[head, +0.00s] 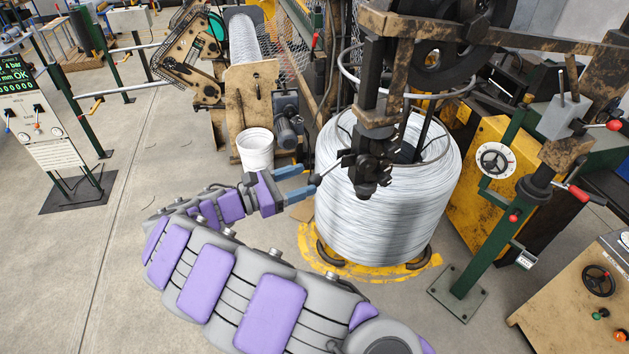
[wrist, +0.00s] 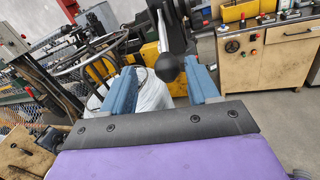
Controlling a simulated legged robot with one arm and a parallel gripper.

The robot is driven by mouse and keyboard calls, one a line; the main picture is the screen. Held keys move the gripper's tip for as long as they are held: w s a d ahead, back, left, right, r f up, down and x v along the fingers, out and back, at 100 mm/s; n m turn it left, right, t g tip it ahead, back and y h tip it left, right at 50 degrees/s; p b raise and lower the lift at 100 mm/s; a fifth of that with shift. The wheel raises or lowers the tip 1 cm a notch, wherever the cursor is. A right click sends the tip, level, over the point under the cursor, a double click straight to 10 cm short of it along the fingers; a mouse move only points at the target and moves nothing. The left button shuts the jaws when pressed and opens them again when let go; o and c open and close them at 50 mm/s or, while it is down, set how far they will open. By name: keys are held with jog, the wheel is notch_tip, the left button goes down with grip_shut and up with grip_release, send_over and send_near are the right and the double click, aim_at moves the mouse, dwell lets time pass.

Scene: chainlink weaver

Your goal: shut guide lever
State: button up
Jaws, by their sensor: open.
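The guide lever (head: 330,169) is a thin rod with a black ball knob, reaching left and down from the black guide assembly (head: 369,160) in front of the wire coil. In the wrist view its dark ball knob (wrist: 168,67) shows between my blue fingertips, nearer the right one. My gripper (head: 308,179) is open, with its two blue fingers at either side of the knob in the head view. I cannot tell whether a finger touches the knob. The rod behind the knob is partly hidden in the wrist view.
The large wire coil (head: 385,205) stands on a yellow base just right of my gripper. A white bucket (head: 255,151) stands behind it to the left. Open floor lies to the left.

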aim_at(311, 179)
jog(key=x, duration=0.2)
jog(key=b+x, duration=0.1)
jog(key=x, duration=0.1)
jog(key=s+x, duration=0.1)
jog(key=x, duration=0.1)
jog(key=shift+d+r, duration=0.2)
jog(key=shift+d, duration=0.4)
jog(key=shift+w+a+f, duration=0.1)
jog(key=shift+a, duration=0.95)
jog(key=shift+c, duration=1.4)
jog(key=shift+d, duration=0.55)
jog(key=c, duration=0.4)
grip_shut()
